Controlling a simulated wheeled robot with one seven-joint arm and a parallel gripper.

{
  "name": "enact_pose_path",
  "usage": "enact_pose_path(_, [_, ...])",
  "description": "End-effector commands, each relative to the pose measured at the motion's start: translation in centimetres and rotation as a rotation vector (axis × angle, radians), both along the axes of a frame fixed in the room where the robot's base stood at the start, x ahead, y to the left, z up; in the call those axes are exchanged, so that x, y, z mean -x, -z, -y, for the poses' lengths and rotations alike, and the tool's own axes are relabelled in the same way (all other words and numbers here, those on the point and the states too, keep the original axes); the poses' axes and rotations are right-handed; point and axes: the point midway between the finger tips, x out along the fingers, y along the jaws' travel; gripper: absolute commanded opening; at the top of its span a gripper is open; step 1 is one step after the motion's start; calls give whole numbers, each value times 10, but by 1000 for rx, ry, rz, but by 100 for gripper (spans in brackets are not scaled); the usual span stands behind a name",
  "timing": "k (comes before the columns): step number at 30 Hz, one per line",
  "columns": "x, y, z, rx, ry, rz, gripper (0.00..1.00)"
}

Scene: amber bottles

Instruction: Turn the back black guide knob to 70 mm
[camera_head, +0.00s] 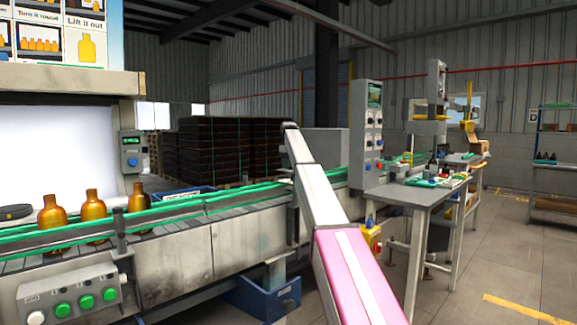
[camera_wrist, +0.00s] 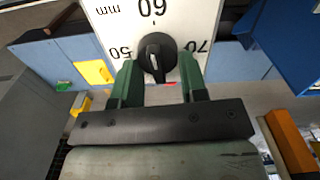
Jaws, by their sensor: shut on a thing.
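The black guide knob (camera_wrist: 156,56) is in the wrist view, on a white dial plate (camera_wrist: 120,35) printed with 50, 60, 70 and mm. The plate's figures appear upside down. The knob's pale line points up in the picture, roughly at the 60. My gripper (camera_wrist: 157,72) has its two green fingers on either side of the knob, shut on it. A small red mark shows just below the knob. Neither the gripper nor the dial can be made out in the head view.
In the head view, amber bottles (camera_head: 94,218) stand on the conveyor at left between green guide rails (camera_head: 250,193). A grey control cabinet (camera_head: 366,135) and a workbench (camera_head: 425,192) stand right. The wrist view shows a yellow block (camera_wrist: 94,72) and a blue bin (camera_wrist: 288,45) beside the dial.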

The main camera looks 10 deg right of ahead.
Motion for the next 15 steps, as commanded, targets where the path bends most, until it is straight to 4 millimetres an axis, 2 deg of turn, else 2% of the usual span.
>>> enact_pose_path(15, [-4,-1,6,0,492,1,16])
